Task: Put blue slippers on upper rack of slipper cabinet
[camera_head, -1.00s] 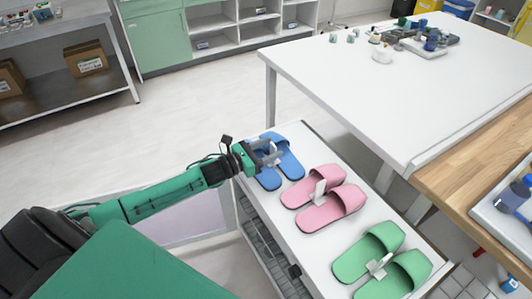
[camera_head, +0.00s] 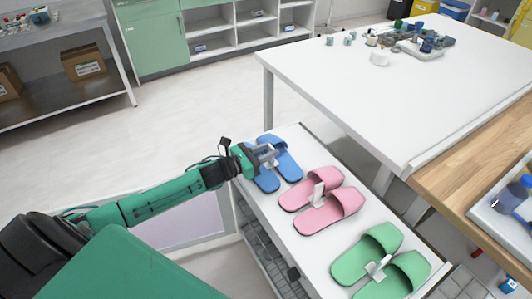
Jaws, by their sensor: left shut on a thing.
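The pair of blue slippers (camera_head: 286,167) lies at the far left end of the white top of the slipper cabinet (camera_head: 318,252). My left gripper (camera_head: 267,156) reaches in from the left and is shut on the blue slippers, at the middle of the pair. The fingertips partly hide the slippers there. The cabinet's side shows wire racks (camera_head: 262,245) below the top, and an open light panel (camera_head: 190,222) stands out to the left. My right gripper is not in view.
Pink slippers (camera_head: 330,201) and green slippers (camera_head: 378,260) sit in a row on the same top, each pair with a white clip. A large white table (camera_head: 385,95) stands close behind. A wooden counter (camera_head: 470,170) is at the right. Open floor lies at upper left.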

